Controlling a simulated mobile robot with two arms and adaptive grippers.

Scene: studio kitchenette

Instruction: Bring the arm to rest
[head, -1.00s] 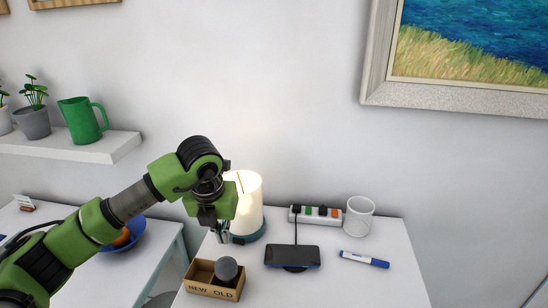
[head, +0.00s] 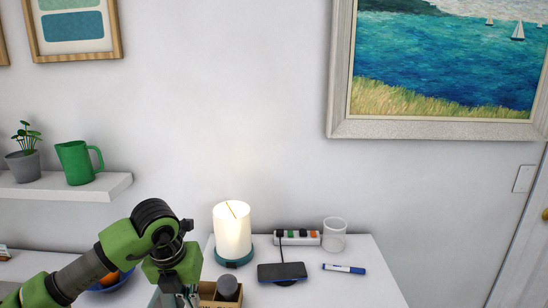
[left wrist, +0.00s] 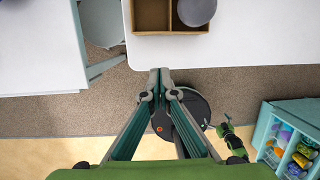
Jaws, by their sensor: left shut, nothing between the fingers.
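My left arm comes in from the lower left in the head view, bent at a green and black joint. My left gripper (head: 182,294) points down at the bottom edge of that view, left of the cardboard box, partly cut off. In the left wrist view the gripper's two fingers (left wrist: 160,76) are together with nothing between them. They show over the floor, just outside the white table's edge and apart from the box. My right gripper is not seen.
A two-part cardboard box (head: 207,298) holds a grey round bulb (head: 227,286). A lit lamp (head: 232,232), phone (head: 282,272), power strip (head: 297,238), white cup (head: 334,235) and blue marker (head: 344,268) stand or lie on the white table. A shelf holds a green pitcher (head: 75,163).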

